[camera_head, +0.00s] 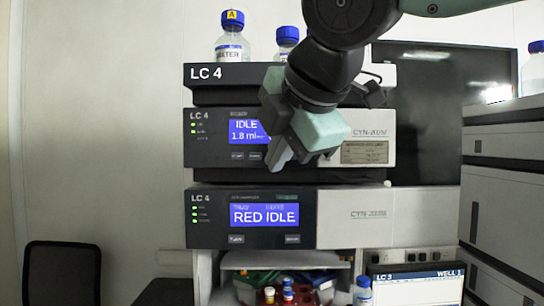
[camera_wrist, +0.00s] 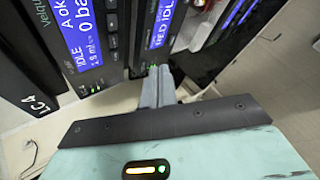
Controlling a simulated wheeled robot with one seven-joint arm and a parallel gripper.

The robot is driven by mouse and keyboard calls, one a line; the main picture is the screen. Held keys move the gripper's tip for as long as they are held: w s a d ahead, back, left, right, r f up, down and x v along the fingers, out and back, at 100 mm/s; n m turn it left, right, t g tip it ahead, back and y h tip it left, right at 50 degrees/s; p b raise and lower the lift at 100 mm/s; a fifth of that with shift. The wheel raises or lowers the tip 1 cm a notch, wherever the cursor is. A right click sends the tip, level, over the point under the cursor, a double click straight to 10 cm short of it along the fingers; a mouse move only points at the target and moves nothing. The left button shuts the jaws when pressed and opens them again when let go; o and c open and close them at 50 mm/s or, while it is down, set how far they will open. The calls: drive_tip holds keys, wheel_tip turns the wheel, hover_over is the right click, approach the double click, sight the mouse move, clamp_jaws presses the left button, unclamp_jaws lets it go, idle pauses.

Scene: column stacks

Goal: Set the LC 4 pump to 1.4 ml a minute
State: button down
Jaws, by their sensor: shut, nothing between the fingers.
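The LC 4 pump (camera_head: 210,150) is the upper module of the stack, under a tray (camera_head: 215,75) marked LC 4. Its blue screen (camera_head: 244,131) reads IDLE and about 1.8 ml; my gripper hides its right part. In the wrist view the pump screen (camera_wrist: 75,30) also shows "A ok" and "0 ba", cut off by the picture edge. Small dark keys (camera_wrist: 112,25) run beside it. My gripper (camera_head: 279,159) is shut and empty, in front of the pump face, right of the screen. Its closed fingertips (camera_wrist: 158,70) appear beyond the key row; contact cannot be told.
Below, another LC 4 module (camera_head: 210,230) shows RED IDLE. Bottles (camera_head: 232,45) stand on the top tray. Under the stack are coloured vial racks (camera_head: 262,280). An LC 3 screen (camera_head: 415,290) stands lower right, and grey units (camera_head: 500,200) stand at right. A chair (camera_head: 62,275) is at left.

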drive_tip(key=w+p, duration=0.3)
drive_tip(key=w, duration=0.5)
drive_tip(key=shift+w+d+p, duration=0.15)
drive_tip(key=shift+w+p, duration=0.15)
drive_tip(key=shift+w, duration=0.05)
idle(1.8)
drive_tip(key=shift+w+p, duration=0.3)
drive_tip(key=shift+w, duration=0.1)
drive_tip(key=shift+w, duration=0.4)
idle(0.6)
drive_tip(key=shift+s, duration=0.8)
